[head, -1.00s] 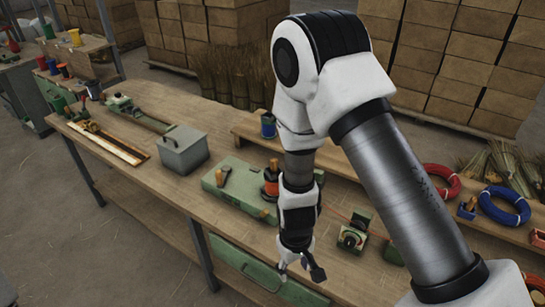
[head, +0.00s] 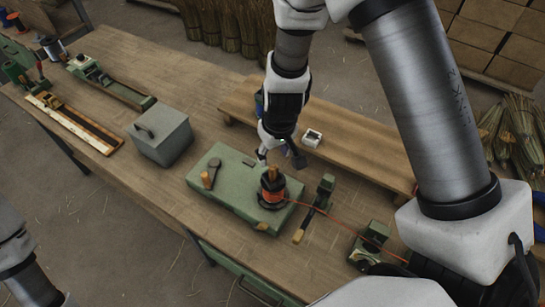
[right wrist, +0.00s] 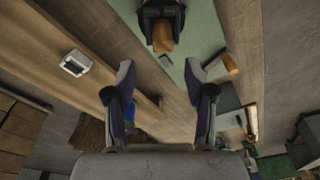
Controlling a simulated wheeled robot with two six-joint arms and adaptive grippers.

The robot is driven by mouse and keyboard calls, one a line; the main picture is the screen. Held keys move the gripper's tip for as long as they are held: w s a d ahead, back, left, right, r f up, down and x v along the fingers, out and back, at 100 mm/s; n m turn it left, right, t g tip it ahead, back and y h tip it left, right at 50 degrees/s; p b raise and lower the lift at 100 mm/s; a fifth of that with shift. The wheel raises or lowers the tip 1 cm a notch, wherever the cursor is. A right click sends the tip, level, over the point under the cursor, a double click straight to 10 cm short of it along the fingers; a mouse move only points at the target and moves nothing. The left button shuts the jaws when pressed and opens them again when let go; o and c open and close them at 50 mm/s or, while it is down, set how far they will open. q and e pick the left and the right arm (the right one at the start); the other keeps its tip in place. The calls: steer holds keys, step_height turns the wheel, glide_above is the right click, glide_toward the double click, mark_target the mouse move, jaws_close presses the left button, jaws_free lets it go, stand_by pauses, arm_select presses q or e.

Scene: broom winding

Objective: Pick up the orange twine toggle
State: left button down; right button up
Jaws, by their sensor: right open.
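An orange twine spool (head: 271,195) stands upright on the green base plate (head: 222,178), with a wooden peg (head: 271,173) on top. A thin orange line runs from it to the right. I cannot tell for certain which wooden piece is the toggle. My right gripper (head: 281,159) is open and empty, above and just behind the spool. In the right wrist view the fingertips of the right gripper (right wrist: 158,70) are apart, and the wooden peg (right wrist: 163,38) shows beyond the gap between them. My left gripper is out of view; only part of its arm shows at lower left.
A grey lidded box (head: 161,136) is further left. A green clamp-like tool (head: 318,202) and a green device (head: 370,243) lie to the right. A raised wooden shelf (head: 330,137) with a small white block (head: 312,138) runs behind.

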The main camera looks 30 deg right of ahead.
mark_target(273, 167)
steer(key=shift+s+a+f+b, duration=0.25)
steer(key=shift+s+a+f, duration=0.05)
steer(key=shift+s+f, duration=0.2)
steer(key=shift+s+a+f+b, duration=0.25)
steer(key=shift+s+f, duration=0.1)
steer(key=shift+f, duration=0.1)
steer(key=f, duration=0.1)
steer(key=w+f+b, duration=0.1)
steer(key=f, duration=0.1)
steer(key=d+f+b, duration=0.1)
steer(key=shift+w+f, duration=0.15)
steer(key=shift+w, duration=0.25)
steer(key=shift+s+a+r, duration=0.15)
steer(key=shift+s+r, duration=0.05)
steer(key=shift+s, duration=0.05)
steer(key=c, duration=0.3)
steer(key=shift+s+a+r, duration=0.1)
steer(key=shift+s, duration=0.15)
steer(key=c, duration=0.7)
steer(key=shift+w, duration=0.15)
jaws_close()
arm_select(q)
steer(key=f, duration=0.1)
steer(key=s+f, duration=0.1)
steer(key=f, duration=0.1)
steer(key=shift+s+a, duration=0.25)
